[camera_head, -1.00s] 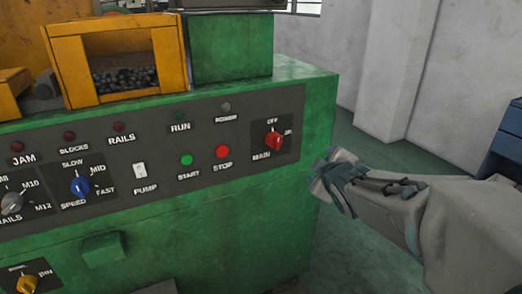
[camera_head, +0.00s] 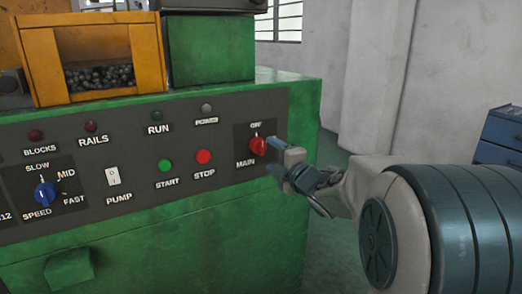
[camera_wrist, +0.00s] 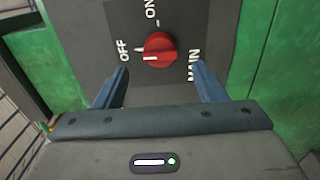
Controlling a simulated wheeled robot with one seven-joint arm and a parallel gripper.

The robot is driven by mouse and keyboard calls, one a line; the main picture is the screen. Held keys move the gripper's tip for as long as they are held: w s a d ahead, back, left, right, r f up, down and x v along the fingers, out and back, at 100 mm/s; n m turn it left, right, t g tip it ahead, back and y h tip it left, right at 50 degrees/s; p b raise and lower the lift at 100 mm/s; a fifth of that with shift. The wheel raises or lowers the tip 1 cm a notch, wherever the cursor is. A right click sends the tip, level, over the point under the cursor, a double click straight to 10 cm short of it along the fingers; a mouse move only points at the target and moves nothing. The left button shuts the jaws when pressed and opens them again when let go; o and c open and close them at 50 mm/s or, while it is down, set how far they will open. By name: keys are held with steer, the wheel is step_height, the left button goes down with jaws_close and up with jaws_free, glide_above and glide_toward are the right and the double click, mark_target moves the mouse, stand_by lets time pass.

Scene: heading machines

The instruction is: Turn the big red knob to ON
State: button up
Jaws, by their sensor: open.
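The big red knob (camera_head: 258,146) sits on the dark MAIN plate at the right end of the green machine's panel. In the head view its pointer is up, towards OFF. The knob also shows in the wrist view (camera_wrist: 160,46), with OFF to its left and ON above it. My gripper (camera_head: 276,155) is just right of the knob in the head view. In the wrist view my gripper (camera_wrist: 161,74) is open, its two blue fingers apart on either side below the knob. The knob shows no contact with the fingers there.
The panel also holds a red STOP button (camera_head: 204,157), a green START button (camera_head: 166,165), a white PUMP switch (camera_head: 113,177) and a blue SPEED knob (camera_head: 45,193). An orange bin (camera_head: 95,55) stands on top. A blue cabinet (camera_head: 502,137) stands at the far right.

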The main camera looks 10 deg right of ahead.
mark_target(262, 148)
steer(key=x, duration=0.6)
steer(key=shift+w+a, duration=0.1)
steer(key=shift+w, duration=0.3)
steer(key=c, duration=1)
